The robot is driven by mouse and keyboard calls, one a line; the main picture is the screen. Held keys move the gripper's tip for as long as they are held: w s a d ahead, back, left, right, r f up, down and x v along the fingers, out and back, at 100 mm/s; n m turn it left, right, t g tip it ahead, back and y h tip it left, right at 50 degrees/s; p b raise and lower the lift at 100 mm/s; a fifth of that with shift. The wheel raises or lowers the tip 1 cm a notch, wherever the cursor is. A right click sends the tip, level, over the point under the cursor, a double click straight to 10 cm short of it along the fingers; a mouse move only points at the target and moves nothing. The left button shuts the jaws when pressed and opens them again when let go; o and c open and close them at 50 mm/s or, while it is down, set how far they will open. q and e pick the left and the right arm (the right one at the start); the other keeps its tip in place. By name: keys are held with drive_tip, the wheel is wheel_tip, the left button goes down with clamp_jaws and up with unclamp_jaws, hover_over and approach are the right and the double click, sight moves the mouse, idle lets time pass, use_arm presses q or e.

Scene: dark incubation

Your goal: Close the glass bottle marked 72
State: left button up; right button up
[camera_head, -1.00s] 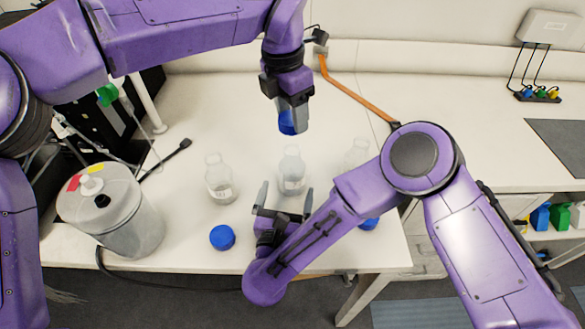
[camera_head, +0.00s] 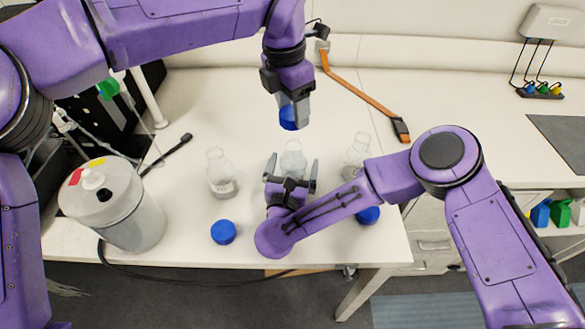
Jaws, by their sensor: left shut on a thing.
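My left gripper (camera_head: 290,108) is shut on a blue cap (camera_head: 288,118), held in the air above the middle glass bottle (camera_head: 292,152). That bottle is clear, uncapped and upright on the white bench. My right gripper (camera_head: 293,172) is open, with one finger to each side of the middle bottle; I cannot tell if they touch it. The gripper hides the bottle's lower part. Another open clear bottle (camera_head: 221,175) stands to the left and a third (camera_head: 357,152) to the right. The bottle numbers are too small to read.
One loose blue cap (camera_head: 223,232) lies at the bench's front left, another (camera_head: 367,215) at the right behind my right arm. A large plastic canister (camera_head: 130,215) stands at the left. An orange strap (camera_head: 362,92) lies at the back.

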drive_tip(key=shift+c, duration=0.3)
drive_tip(key=c, duration=1.4)
use_arm(q)
hover_over(295, 143)
drive_tip(key=shift+s+a+f, duration=0.1)
drive_tip(key=shift+a+f, duration=0.05)
drive_tip(key=shift+f, duration=2.35)
drive_tip(key=shift+f, duration=0.1)
drive_tip(key=shift+f, duration=0.75)
drive_tip(key=shift+f, duration=0.6)
